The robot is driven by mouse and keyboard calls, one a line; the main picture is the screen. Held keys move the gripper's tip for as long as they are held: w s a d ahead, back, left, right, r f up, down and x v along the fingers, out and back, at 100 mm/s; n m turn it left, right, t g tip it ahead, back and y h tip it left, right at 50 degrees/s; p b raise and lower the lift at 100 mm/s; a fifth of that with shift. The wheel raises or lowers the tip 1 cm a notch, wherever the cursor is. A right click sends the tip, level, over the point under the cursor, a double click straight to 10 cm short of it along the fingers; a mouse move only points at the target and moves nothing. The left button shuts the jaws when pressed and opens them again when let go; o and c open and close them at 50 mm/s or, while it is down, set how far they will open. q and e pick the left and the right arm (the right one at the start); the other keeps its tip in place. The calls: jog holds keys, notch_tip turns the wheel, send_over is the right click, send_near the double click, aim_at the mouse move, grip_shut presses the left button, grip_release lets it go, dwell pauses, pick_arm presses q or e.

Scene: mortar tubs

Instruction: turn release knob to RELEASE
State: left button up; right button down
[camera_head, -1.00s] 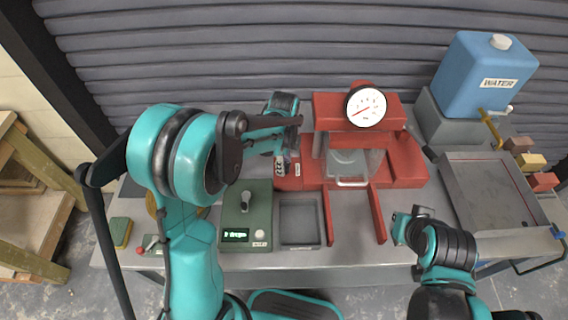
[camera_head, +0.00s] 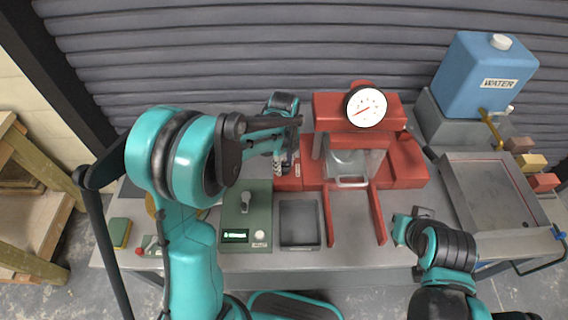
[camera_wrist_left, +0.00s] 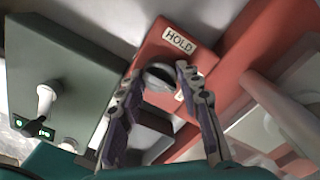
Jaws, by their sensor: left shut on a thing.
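The release knob (camera_wrist_left: 158,76) is a grey round knob on a red block of the press, beside a white HOLD label (camera_wrist_left: 180,40). It sits between the fingertips of my left gripper (camera_wrist_left: 160,84) in the left wrist view. The gripper is shut on the knob. A second white label below it is mostly hidden by a finger. In the head view, my left gripper (camera_head: 284,168) is at the left end of the red press (camera_head: 403,160), and the knob is hidden there. My right gripper (camera_head: 410,226) is at the right front of the table, apart from the press; its jaws are unclear.
A green box (camera_head: 262,215) with a lever and lit display stands left of a grey tray (camera_head: 300,246). A pressure gauge (camera_head: 366,107) tops the press. A blue water tank (camera_head: 478,75) and a large shallow tray (camera_head: 490,190) are at the right.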

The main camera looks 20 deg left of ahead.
aim_at(284, 164)
pick_arm(q)
jog(key=o, duration=1.2)
jog(key=shift+c, duration=0.2)
jog(key=shift+r, duration=0.1)
notch_tip(284, 164, up, 12)
